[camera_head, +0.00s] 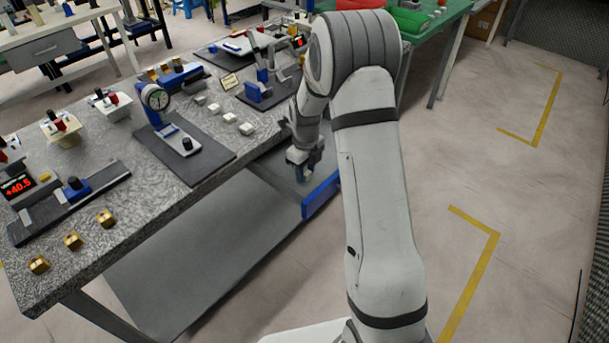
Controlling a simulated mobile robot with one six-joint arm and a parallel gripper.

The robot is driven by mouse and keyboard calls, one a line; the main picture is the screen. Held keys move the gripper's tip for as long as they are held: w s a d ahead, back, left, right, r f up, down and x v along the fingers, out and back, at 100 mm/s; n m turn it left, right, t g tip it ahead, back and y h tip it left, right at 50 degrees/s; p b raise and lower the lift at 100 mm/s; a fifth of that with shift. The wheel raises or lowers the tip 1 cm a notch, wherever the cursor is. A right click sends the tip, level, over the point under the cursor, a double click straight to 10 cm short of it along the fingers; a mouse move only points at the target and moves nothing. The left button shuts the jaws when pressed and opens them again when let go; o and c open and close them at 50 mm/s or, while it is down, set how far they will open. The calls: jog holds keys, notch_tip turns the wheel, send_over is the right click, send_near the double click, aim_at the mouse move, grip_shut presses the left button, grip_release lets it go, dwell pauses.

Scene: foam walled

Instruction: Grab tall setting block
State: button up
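Several small pale blocks (230,117) stand in a row on the grey speckled tabletop, left of my arm. Several brass-coloured blocks (73,240) stand near the table's front left edge. I cannot tell for sure which block is the tall setting block. My gripper (300,176) points down at the right edge of the table, right of the pale blocks and apart from them. It is small and partly hidden by my own wrist, so its opening and anything between its fingers cannot be made out.
A dial gauge stand (157,98) on a dark plate, a digital readout fixture (70,202) and a blue-based fixture (262,92) crowd the speckled table (150,212). A green table (440,22) stands behind. The floor at right is clear.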

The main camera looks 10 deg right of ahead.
grip_shut()
